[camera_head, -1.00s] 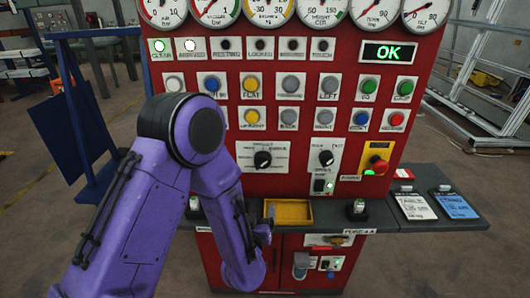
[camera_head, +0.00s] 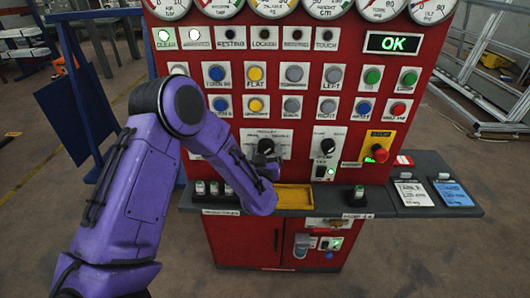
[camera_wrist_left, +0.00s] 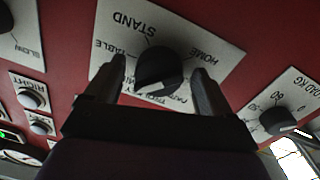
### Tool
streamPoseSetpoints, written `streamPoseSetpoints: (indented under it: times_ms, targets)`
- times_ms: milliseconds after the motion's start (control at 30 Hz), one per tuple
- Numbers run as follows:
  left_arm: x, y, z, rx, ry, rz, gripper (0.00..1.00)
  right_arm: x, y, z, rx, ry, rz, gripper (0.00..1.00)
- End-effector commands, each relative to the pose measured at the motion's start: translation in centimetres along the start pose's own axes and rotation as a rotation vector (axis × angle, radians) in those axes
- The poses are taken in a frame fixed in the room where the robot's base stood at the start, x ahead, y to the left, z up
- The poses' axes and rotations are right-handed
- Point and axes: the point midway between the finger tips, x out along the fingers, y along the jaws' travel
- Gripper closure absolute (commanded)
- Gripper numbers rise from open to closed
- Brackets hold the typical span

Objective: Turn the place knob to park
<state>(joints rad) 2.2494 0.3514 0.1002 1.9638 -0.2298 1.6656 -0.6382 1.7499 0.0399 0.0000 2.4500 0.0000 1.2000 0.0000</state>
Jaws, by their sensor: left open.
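The place knob (camera_head: 265,146) is a black rotary knob on a white plate on the red panel. In the left wrist view the same knob (camera_wrist_left: 158,70) sits amid labels such as STAND, TABLE, HOME and what looks like PARK. Its pale mark faces the lower edge of that view; the exact label it points at is hard to read. My left gripper (camera_wrist_left: 159,68) is open, with one dark finger on each side of the knob; contact cannot be told. In the head view my left gripper (camera_head: 268,168) is just below the knob, partly hidden by my purple arm. My right gripper is not in view.
A second black knob (camera_head: 327,146) is to the right, and a red stop button (camera_head: 379,153) beyond it. Rows of buttons are above. A load knob (camera_wrist_left: 275,120) shows in the wrist view.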

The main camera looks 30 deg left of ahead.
Motion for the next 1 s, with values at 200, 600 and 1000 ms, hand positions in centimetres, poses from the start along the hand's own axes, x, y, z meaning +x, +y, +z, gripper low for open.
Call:
streamPoseSetpoints:
  times_ms: [200,600,1000]
  targets:
    - [0.0,0.0,0.0,0.0,0.0,0.0,0.73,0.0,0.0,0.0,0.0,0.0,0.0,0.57]
    - [-0.1,0.0,0.1,-0.062,0.003,0.001,0.73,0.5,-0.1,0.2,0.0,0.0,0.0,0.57]
    - [0.0,0.0,0.4,-0.374,0.021,0.004,0.73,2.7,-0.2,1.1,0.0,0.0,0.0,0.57]
